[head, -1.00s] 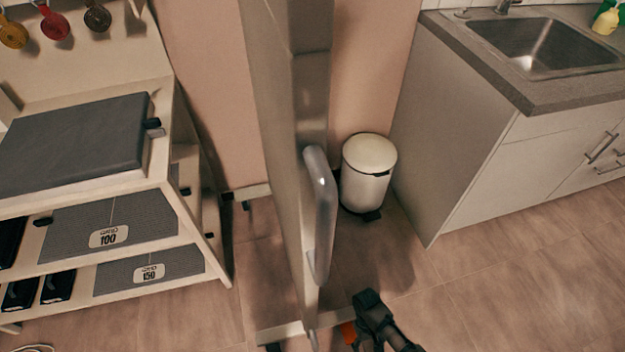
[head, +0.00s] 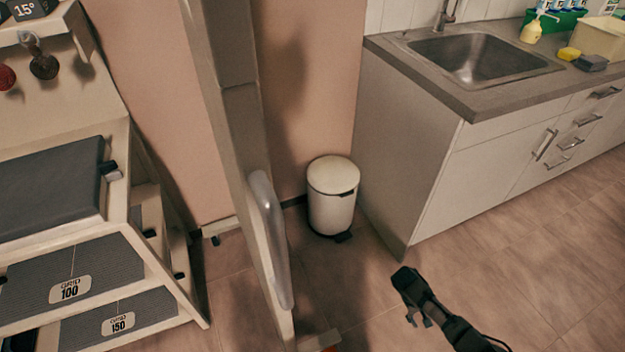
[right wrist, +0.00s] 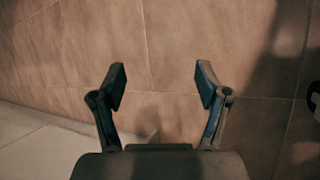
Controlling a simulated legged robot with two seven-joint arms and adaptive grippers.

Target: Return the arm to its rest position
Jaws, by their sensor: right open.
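My right gripper (head: 418,310) is at the lower middle of the head view, over the tiled floor and apart from anything. In the right wrist view my right gripper (right wrist: 160,85) has its two fingers spread, with only brown floor tiles between and beyond them. It holds nothing. My left gripper is not in the head view.
A tall upright panel with a grey handle (head: 272,240) stands left of my right arm. A white pedal bin (head: 332,195) stands behind it. A sink counter (head: 440,75) is at the right, a shelf rack (head: 125,200) at the left. Floor at lower right is clear.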

